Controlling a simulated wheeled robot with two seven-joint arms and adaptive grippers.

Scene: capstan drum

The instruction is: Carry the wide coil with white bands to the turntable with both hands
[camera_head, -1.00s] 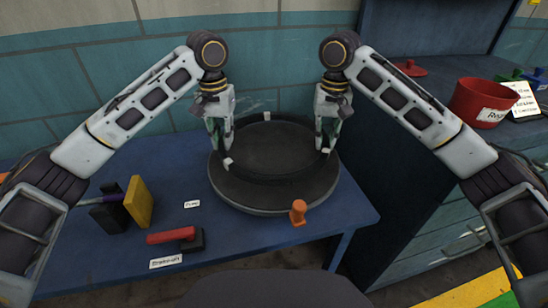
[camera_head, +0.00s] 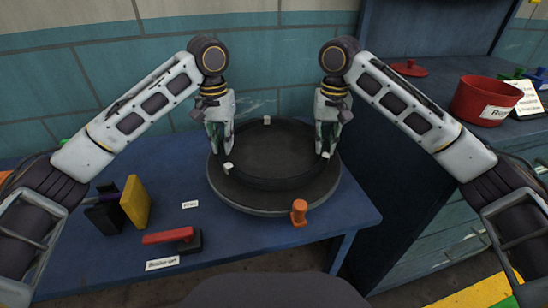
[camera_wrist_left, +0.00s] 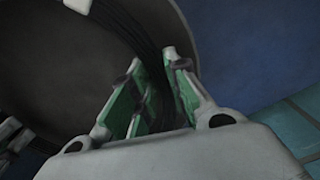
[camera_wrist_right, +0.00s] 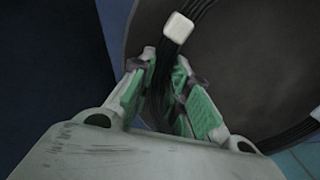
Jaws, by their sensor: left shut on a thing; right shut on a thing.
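The wide black coil (camera_head: 272,184) with white bands lies level over the dark round turntable (camera_head: 246,208), roughly centred. I cannot tell whether it rests on the plate or hangs just above it. My left gripper (camera_head: 222,150) is shut on the coil's left side, and my right gripper (camera_head: 326,153) on its right side. In the left wrist view the black strands (camera_wrist_left: 143,30) run between the green-padded fingers. In the right wrist view the strands (camera_wrist_right: 160,75) pass between the fingers, with a white band (camera_wrist_right: 178,27) just beyond them.
An orange knob (camera_head: 299,211) stands at the turntable's front right edge. A red-handled lever (camera_head: 168,236) and a yellow block (camera_head: 135,202) are on the blue table (camera_head: 225,250) at left. A red bin (camera_head: 484,100) sits on the cabinet at right.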

